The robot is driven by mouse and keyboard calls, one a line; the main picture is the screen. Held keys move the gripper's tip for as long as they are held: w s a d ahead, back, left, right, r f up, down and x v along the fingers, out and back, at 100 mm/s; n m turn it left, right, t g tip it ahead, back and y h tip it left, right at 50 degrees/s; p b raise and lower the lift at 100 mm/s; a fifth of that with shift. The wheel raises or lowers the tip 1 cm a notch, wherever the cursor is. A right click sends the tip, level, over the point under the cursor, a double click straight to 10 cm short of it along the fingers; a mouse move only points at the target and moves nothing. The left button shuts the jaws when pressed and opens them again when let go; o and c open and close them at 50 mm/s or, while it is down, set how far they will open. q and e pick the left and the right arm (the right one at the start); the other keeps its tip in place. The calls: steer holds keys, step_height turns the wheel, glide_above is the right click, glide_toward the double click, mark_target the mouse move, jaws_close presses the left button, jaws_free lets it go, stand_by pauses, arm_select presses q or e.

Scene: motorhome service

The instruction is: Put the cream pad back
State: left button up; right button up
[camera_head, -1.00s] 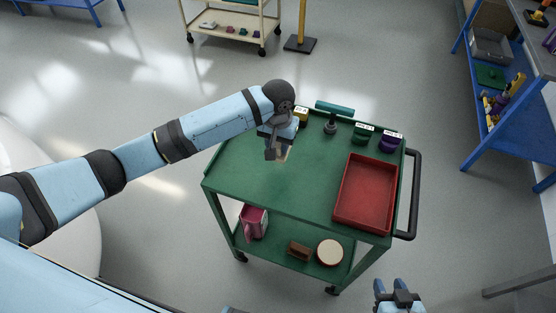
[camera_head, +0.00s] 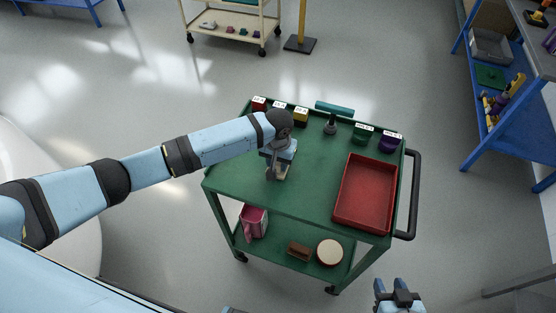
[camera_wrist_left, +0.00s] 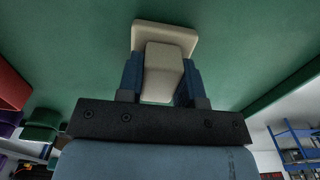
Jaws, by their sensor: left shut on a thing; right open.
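The cream pad (camera_wrist_left: 163,72) is a block with a wider plate at its far end. My left gripper (camera_wrist_left: 162,85) is shut on its block part, a finger on each side. In the head view my left gripper (camera_head: 276,172) points down over the left part of the green cart's top (camera_head: 235,165), and a little of the pad shows at its fingertips. I cannot tell whether the pad touches the cart top. My right gripper (camera_head: 397,292) is open and empty at the bottom, in front of the cart.
A red tray (camera_head: 366,194) sits on the cart's right side. Labelled red (camera_head: 259,103), yellow (camera_head: 300,116), green (camera_head: 363,133) and purple (camera_head: 389,143) items line the back edge, beside a teal-topped stand (camera_head: 333,116).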

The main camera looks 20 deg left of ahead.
arm_select(q)
steer(key=o, duration=0.9)
steer(key=shift+r, duration=0.4)
step_height(320, 180, up, 12)
steer(key=shift+f+b, duration=0.25)
steer(key=shift+b, duration=0.15)
